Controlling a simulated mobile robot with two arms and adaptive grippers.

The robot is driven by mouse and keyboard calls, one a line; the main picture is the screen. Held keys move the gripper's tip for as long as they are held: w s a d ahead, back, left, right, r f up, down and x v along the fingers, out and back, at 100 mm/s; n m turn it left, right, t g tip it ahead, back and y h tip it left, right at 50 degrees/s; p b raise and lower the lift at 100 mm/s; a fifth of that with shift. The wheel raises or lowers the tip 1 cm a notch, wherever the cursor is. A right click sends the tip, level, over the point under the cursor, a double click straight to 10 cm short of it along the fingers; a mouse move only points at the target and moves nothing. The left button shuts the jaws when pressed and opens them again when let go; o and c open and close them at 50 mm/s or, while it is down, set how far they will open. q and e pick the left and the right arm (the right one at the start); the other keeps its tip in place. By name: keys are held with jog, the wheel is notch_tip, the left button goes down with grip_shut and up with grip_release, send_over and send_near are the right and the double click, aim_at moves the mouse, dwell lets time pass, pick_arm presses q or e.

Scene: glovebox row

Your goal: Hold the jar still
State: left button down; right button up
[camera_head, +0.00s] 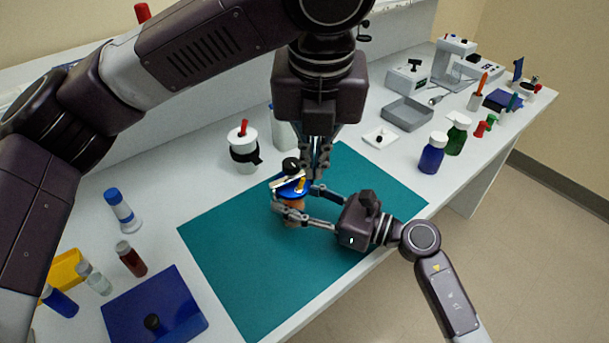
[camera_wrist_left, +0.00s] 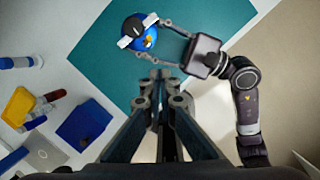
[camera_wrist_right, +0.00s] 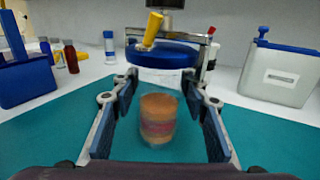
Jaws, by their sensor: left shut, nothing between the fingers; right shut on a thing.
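The jar (camera_wrist_right: 157,120) stands upright over the teal mat, with banded amber and pinkish contents. A wide blue lid (camera_wrist_right: 165,57) with a metal bar and a yellow handle sits on top; it also shows in the head view (camera_head: 293,189) and the left wrist view (camera_wrist_left: 141,42). My right gripper (camera_head: 297,200) is shut on the jar, one finger on each side. My left gripper (camera_head: 317,160) points down, shut and empty, just above and behind the lid. In the left wrist view its fingertips (camera_wrist_left: 158,82) are clear of the lid. The jar's body is mostly hidden in the head view.
The teal mat (camera_head: 235,265) is mostly clear. A white cup with a black band (camera_head: 243,155) stands behind. Blue and green bottles (camera_head: 432,155), a grey tray (camera_head: 407,114) and small devices are at the right. A blue box (camera_head: 155,310) and vials are at the left.

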pick_arm(q)
jog(key=shift+s+d+r, duration=0.1)
jog(key=shift+d+r, duration=0.15)
jog(key=shift+r, duration=0.5)
jog(key=shift+d+r, duration=0.2)
jog(key=shift+r, duration=0.5)
jog(key=shift+s+d+r, duration=0.1)
jog(key=shift+d+r, duration=0.15)
jog(key=shift+r, duration=0.5)
jog(key=shift+w, duration=0.1)
pick_arm(e)
jog(key=o, duration=1.6)
jog(key=shift+d, duration=0.1)
